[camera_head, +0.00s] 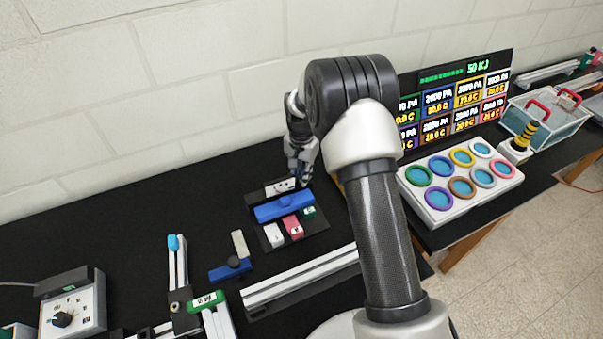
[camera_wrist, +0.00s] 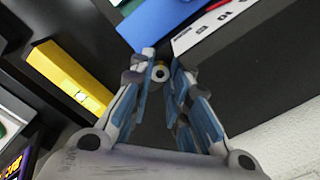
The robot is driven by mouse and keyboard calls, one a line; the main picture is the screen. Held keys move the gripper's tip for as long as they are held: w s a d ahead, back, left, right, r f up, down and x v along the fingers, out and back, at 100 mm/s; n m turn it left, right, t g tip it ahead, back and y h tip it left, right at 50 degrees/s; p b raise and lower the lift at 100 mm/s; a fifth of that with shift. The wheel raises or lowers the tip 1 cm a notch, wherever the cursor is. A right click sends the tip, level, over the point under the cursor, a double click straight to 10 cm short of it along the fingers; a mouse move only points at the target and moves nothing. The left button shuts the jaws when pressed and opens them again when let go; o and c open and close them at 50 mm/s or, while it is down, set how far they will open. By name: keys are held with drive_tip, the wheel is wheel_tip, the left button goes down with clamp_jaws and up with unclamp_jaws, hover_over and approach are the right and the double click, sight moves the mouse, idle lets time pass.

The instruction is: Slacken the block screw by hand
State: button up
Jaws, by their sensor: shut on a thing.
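My gripper (camera_head: 300,172) is at the back of the black table, beside a board with a large blue block (camera_head: 270,212). In the wrist view, my gripper (camera_wrist: 160,62) has its fingertips close together on a small round piece with a pale ring (camera_wrist: 159,74). The fingers hide most of this piece, and I cannot tell whether it is the block screw. The blue block also shows in the wrist view (camera_wrist: 165,25), just beyond the fingertips. A smaller blue block (camera_head: 222,273) with a dark knob (camera_head: 233,262) lies farther left and nearer on the table.
White, red and green labelled blocks (camera_head: 292,227) sit on the board. A yellow bar (camera_wrist: 70,78) lies left of my fingers in the wrist view. A metal rail (camera_head: 300,280) lies in front. A tray of coloured rings (camera_head: 460,180) and a display (camera_head: 460,95) stand right.

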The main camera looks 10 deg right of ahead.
drive_tip(key=shift+n, duration=0.3)
clamp_jaws()
drive_tip(key=n, duration=1.1)
idle(0.5)
drive_tip(key=o, duration=0.8)
unclamp_jaws()
drive_tip(key=shift+o, duration=0.2)
drive_tip(key=shift+r, duration=0.1)
